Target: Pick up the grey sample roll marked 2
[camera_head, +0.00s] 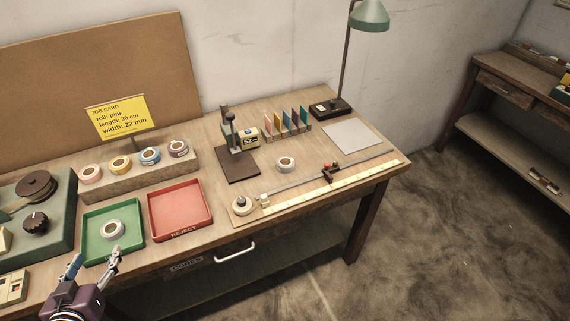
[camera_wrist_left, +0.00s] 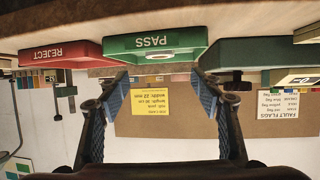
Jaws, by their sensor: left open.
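A pale grey-white roll (camera_head: 113,229) lies flat in the green tray (camera_head: 84,255). A similar roll (camera_head: 286,164) lies on the bare bench right of the dark stand. My left gripper (camera_head: 94,261) is open and empty at the bench's front edge, just in front of the green tray. The left wrist view is upside down and shows the open fingers (camera_wrist_left: 163,93) facing the green tray marked PASS (camera_wrist_left: 190,38). My right gripper is not in view.
The red REJECT tray (camera_head: 180,232) stands right of the green one. Behind, several coloured rolls stand on a wooden rack (camera_head: 130,184). A green machine (camera_head: 63,210) is at left, a dark stand (camera_head: 238,168) mid-bench, and a lamp (camera_head: 369,16) at the back right.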

